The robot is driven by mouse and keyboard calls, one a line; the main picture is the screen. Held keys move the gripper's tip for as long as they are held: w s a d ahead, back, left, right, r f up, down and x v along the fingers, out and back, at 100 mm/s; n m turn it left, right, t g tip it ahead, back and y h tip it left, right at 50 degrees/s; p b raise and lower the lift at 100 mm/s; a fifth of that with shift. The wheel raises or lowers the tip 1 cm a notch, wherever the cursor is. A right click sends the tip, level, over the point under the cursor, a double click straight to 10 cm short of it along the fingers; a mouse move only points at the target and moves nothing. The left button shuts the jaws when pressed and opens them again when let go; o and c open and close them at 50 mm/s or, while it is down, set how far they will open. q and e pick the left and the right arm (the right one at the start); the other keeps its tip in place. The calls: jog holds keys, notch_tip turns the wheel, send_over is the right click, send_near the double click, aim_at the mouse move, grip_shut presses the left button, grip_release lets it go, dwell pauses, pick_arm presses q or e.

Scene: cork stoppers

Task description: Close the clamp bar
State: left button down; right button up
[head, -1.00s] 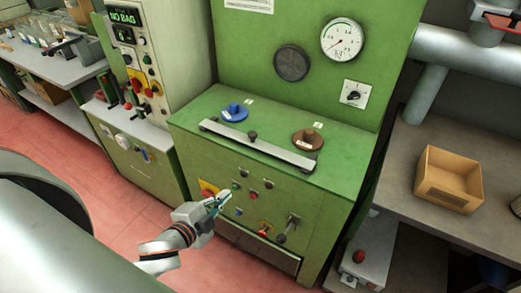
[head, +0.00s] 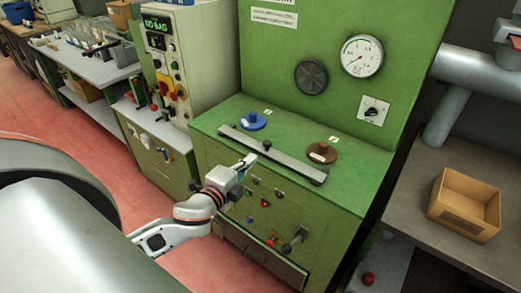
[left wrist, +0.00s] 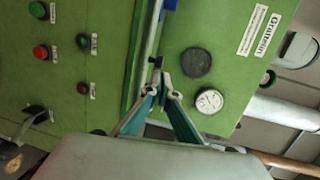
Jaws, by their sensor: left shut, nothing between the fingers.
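The clamp bar (head: 285,164) is a grey metal strip lying along the front of the green machine's top, with a small black knob (head: 266,146) near its middle. My left gripper (head: 251,159) is in front of the bar, its fingertips close to the knob. I cannot tell whether they touch. In the left wrist view, the shut, empty fingertips (left wrist: 163,82) point towards the bar (left wrist: 148,45) and its knob (left wrist: 157,62). My right gripper is not in view.
Blue (head: 253,122) and brown (head: 321,153) round handled pieces sit on the machine top behind the bar. Buttons and a lever (head: 295,240) are on the front panel. A cardboard box (head: 464,204) stands on the right bench. A control cabinet (head: 176,75) stands at left.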

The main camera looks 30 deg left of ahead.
aim_at(265, 145)
pick_arm(q)
jog(key=w, duration=0.4)
jog(key=w+f, duration=0.1)
jog(key=w, duration=0.2)
jog(key=shift+a, duration=0.25)
jog(key=shift+w, duration=0.2)
jog(key=w+p, duration=0.1)
jog(key=w, duration=0.4)
jog(key=shift+d+p, duration=0.2)
jog(key=shift+p, duration=0.15)
